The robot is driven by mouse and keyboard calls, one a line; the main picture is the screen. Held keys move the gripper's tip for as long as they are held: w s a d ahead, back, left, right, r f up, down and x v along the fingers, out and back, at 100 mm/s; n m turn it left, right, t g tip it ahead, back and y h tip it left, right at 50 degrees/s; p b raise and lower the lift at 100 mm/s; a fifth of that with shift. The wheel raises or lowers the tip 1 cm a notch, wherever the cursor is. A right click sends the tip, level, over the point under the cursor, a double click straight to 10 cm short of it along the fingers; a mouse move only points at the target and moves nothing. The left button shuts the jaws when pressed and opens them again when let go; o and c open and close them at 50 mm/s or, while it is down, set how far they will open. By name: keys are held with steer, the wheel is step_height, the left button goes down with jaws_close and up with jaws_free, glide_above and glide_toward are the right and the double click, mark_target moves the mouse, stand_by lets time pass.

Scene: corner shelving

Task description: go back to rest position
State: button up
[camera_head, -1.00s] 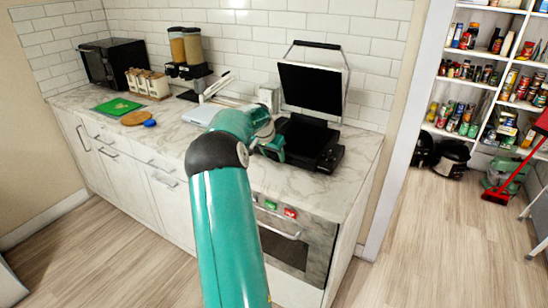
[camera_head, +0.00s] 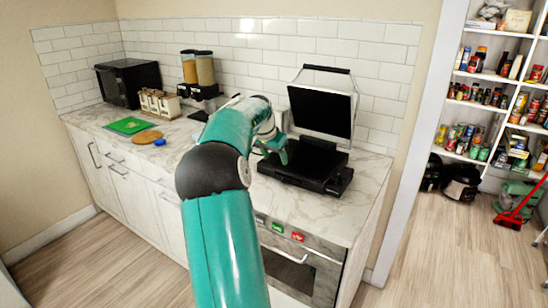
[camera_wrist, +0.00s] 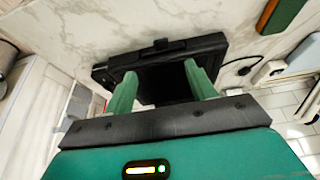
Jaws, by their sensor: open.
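My gripper (camera_head: 286,152) is a teal hand at the end of my bent teal arm, above the left part of a black countertop grill (camera_head: 310,168) with its lid (camera_head: 320,112) standing open. In the wrist view, the two green fingers (camera_wrist: 160,74) are spread apart with nothing held between them. The black grill body (camera_wrist: 165,62) shows behind and between the fingers, apart from them as far as I can tell.
The marble counter (camera_head: 345,205) holds a green cutting board (camera_head: 130,125), a round wooden board (camera_head: 147,137), grain dispensers (camera_head: 197,72) and a black microwave (camera_head: 128,82). Stocked pantry shelves (camera_head: 500,95) stand at the right.

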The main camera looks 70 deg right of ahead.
stand_by(0.3)
steer(key=w+a+r+n+t+y, duration=0.1)
steer(key=w+a+r+n+t, duration=0.2)
steer(key=a, duration=0.8)
steer(key=w+a+r+n+y, duration=0.1)
steer(key=w+a+r+n, duration=0.3)
steer(key=a, duration=0.8)
steer(key=w+a+n+t+y, duration=0.1)
steer(key=w+a+n+t, duration=0.1)
steer(key=w+a, duration=0.65)
steer(key=s+a+f+n, duration=0.1)
steer(key=s+a+n, duration=0.2)
steer(key=a, duration=0.8)
steer(key=s+a+f+n+t+y, duration=0.1)
steer(key=s+a+f+n, duration=0.1)
steer(key=s+a+n, duration=0.2)
steer(key=s+a+f+n, duration=0.2)
steer(key=s+a, duration=0.6)
steer(key=a, duration=1)
steer(key=shift+a+n+y, duration=0.15)
steer(key=shift+n+y, duration=0.25)
steer(key=shift+n, duration=0.5)
steer(key=shift+s, duration=0.1)
